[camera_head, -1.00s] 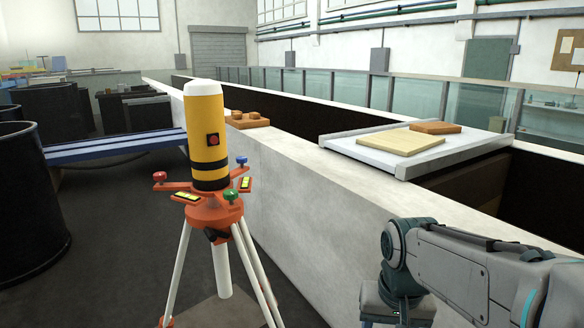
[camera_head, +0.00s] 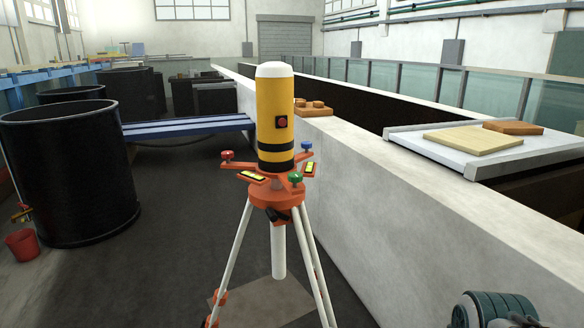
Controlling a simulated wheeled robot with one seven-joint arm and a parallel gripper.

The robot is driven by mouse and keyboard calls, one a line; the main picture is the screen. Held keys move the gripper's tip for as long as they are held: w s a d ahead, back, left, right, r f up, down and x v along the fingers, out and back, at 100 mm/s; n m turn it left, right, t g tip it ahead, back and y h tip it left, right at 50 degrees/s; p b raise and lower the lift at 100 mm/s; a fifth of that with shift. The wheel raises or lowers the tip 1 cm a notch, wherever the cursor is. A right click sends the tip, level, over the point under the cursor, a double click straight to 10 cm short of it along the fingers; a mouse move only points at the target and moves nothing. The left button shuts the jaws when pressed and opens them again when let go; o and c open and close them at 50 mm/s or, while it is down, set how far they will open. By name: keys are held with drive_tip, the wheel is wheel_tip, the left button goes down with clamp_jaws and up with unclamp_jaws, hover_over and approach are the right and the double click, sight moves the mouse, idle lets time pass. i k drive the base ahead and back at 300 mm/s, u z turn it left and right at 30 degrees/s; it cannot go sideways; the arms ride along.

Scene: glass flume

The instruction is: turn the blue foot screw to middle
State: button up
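The blue foot screw (camera_head: 307,145) is a small blue knob on the right rear arm of an orange tripod head (camera_head: 277,192). A red foot screw (camera_head: 227,156) is on the left arm and a green one (camera_head: 295,178) at the front right. A yellow cylindrical instrument (camera_head: 274,115) with a white cap and black bands stands upright on the head. Two yellow level vials lie on the orange base. The tripod's white legs stand on the floor.
A long pale flume wall (camera_head: 400,215) runs close along the tripod's right side. A grey tray (camera_head: 470,150) with boards lies across it. A blue bench (camera_head: 185,126), black tubs (camera_head: 70,172) and a red bucket (camera_head: 22,245) are at left. Dark floor left of the tripod is clear.

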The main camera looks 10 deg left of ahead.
sight(307, 145)
drive_tip(key=u, duration=0.05)
drive_tip(key=k, duration=0.55)
drive_tip(key=u, duration=0.7)
drive_tip(key=i, duration=1.45)
drive_tip(key=z, duration=0.85)
